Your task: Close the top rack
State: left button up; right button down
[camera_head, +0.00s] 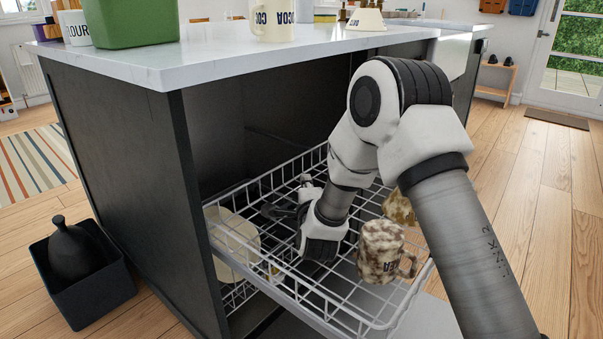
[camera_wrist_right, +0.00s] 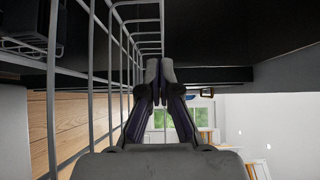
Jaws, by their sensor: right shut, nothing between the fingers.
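The white wire top rack (camera_head: 355,316) is pulled out of the dark dishwasher opening under the counter. It also shows as bars on the left side of the right wrist view (camera_wrist_right: 92,90). My right arm reaches over the rack from the right. My right gripper (camera_head: 278,211) is low at the rack's wire grid, near its left part; its fingers are dark and partly hidden by the wrist. In the right wrist view, the gripper (camera_wrist_right: 159,80) is shut and empty, beside the wires. Whether it touches them is unclear. My left gripper is out of view.
A stained mug (camera_head: 383,252) and another brown mug (camera_head: 399,207) sit in the rack's right part. Pale plates (camera_head: 232,248) stand at its left, above a lower rack (camera_head: 237,296). The white countertop (camera_head: 215,61) overhangs. A black bin (camera_head: 99,290) stands left on the floor.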

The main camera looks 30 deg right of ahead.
aim_at(300, 158)
jog(key=b+x, duration=0.3)
jog(key=x, duration=0.6)
jog(key=shift+w+d+f, duration=0.1)
jog(key=shift+f, duration=0.05)
jog(key=shift+w+d, duration=0.15)
jog(key=shift+w, duration=0.2)
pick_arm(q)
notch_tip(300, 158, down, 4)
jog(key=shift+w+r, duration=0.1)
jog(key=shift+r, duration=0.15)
pick_arm(e)
jog(key=shift+w, duration=0.1)
